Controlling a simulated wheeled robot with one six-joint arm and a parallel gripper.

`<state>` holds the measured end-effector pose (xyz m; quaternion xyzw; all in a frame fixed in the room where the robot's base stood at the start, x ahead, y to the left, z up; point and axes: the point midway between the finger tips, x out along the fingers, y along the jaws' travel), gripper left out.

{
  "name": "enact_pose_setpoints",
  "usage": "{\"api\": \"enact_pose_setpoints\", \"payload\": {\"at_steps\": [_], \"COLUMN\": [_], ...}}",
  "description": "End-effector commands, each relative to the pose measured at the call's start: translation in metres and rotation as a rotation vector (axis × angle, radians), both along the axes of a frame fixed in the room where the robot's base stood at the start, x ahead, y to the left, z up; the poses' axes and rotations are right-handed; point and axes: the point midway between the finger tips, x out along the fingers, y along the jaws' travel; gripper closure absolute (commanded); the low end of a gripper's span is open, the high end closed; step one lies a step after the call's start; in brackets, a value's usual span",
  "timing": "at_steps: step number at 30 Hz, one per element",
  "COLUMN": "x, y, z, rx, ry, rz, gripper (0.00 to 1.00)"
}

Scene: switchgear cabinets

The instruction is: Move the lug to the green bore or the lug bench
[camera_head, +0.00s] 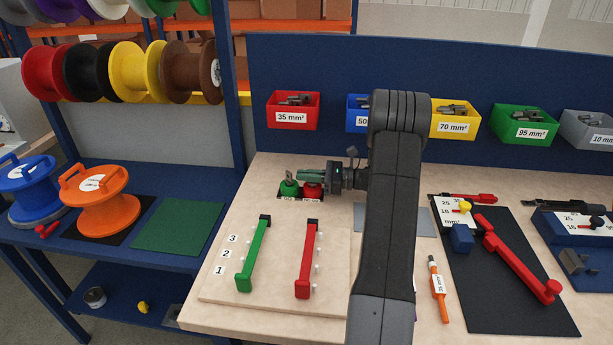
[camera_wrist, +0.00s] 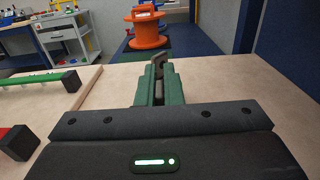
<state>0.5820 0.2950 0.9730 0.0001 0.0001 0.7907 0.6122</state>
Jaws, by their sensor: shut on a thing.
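My gripper (camera_head: 310,175) reaches left from the arm, low over a small dark block that carries a green bore (camera_head: 289,190) and a red bore (camera_head: 312,191). Its green fingers are closed on a grey metal lug (camera_wrist: 158,68), whose end stands out past the fingertips in the wrist view. In the head view the lug shows as a small grey piece just above the green bore; I cannot tell whether it touches or enters it. The bores are hidden in the wrist view. The lug bench is a pale wooden top (camera_head: 270,165).
A board with a green handle bar (camera_head: 254,255) and a red one (camera_head: 306,260) lies in front. Labelled lug bins, such as the red 35 mm² bin (camera_head: 293,112), hang on the back panel. A black mat with a red-handled tool (camera_head: 515,260) is at right.

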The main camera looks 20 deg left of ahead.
Motion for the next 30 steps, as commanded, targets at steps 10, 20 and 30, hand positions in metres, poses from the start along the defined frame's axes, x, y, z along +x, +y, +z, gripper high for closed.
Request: {"api": "enact_pose_setpoints", "payload": {"at_steps": [10,20,30], "x": [0.000,0.000,0.000], "y": [0.000,0.000,0.000], "z": [0.004,0.008,0.012], "rx": [0.000,0.000,0.000], "ry": [0.000,-0.001,-0.001], "rz": [0.000,0.000,0.000], "gripper": [1.00,1.00,1.00]}}
